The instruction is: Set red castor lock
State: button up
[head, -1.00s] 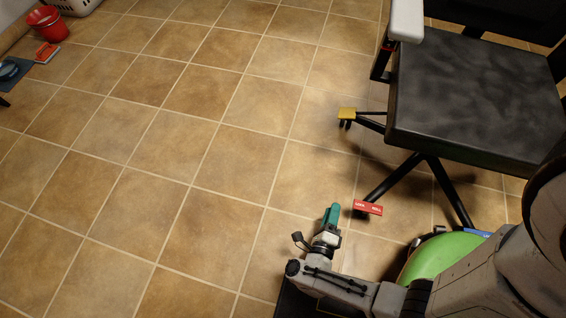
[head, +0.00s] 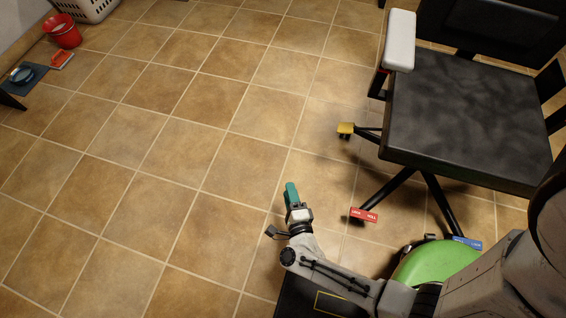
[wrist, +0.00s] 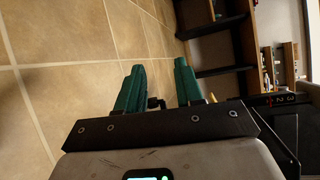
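The red castor lock (head: 363,215) is a flat red tab with small white lettering, at the end of a black leg of the office chair (head: 460,110). I cannot read its setting. My gripper (head: 291,188) is to the left of the red tab and apart from it, above the tiles. In the wrist view its two teal fingers (wrist: 159,66) stand apart with nothing held between them. The red tab is not clearly visible in the wrist view.
A yellow castor tab (head: 346,128) is on a leg farther back, and a blue one (head: 466,242) is at right beside my green ball. A red bucket (head: 62,31) and a white basket (head: 88,8) stand far left. The tiled floor (head: 150,200) between is mostly clear.

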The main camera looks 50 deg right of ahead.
jog(key=shift+w+a+r+n+t+y+p, duration=0.25)
jog(key=shift+w+r+n+y, duration=0.15)
jog(key=shift+w+r, duration=0.15)
jog(key=shift+w+a+r+n+t+y+p, duration=0.2)
jog(key=shift+w+a+r+n+t+y, duration=0.1)
jog(key=shift+w+r+n, duration=0.15)
jog(key=m+g+h+b, duration=0.9)
jog(key=g+b, duration=0.3)
jog(key=b, duration=0.1)
send_near(364, 215)
jog(key=w, duration=0.4)
jog(key=d, duration=1)
jog(key=shift+w+d+f+p, duration=0.15)
jog(key=shift+d+f+p, duration=0.05)
jog(key=shift+d+p, duration=0.1)
jog(key=shift+t, duration=0.25)
grip_shut()
